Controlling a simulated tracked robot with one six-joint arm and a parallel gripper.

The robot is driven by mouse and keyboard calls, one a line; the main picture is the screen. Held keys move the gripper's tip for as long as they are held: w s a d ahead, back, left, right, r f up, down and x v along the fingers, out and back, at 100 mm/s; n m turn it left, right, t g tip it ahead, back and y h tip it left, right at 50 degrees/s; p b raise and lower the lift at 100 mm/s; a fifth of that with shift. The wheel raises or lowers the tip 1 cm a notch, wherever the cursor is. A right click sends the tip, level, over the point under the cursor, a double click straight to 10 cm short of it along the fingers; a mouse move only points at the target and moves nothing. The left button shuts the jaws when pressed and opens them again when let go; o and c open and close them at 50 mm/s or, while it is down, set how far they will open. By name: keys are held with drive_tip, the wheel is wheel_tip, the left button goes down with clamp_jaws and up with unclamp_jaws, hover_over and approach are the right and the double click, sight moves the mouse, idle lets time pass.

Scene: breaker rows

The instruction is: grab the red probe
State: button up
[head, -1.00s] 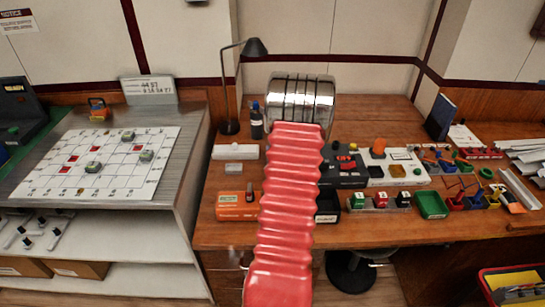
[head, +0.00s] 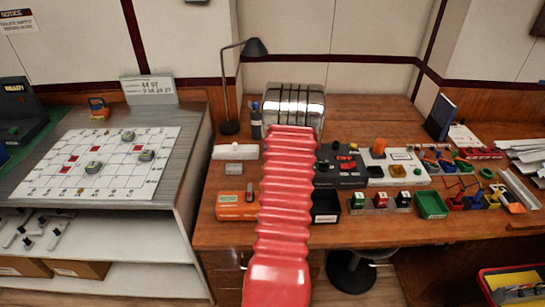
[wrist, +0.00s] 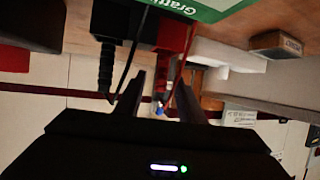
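In the wrist view a red upright part (wrist: 174,38), likely the red probe or its holder, hangs at the top centre, with a thin red lead below it. A black probe-like handle (wrist: 106,65) with a black lead is to its left. My gripper (wrist: 161,80) is open, its two dark fingers apart on either side of the red lead's area. I see nothing clamped between them; whether they touch the lead is unclear. In the head view my arm hides the gripper, and I cannot make out the red probe there.
A green panel (wrist: 205,8) with white lettering is at the wrist view's top.

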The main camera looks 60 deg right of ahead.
idle(0.3)
clamp_jaws()
idle(0.3)
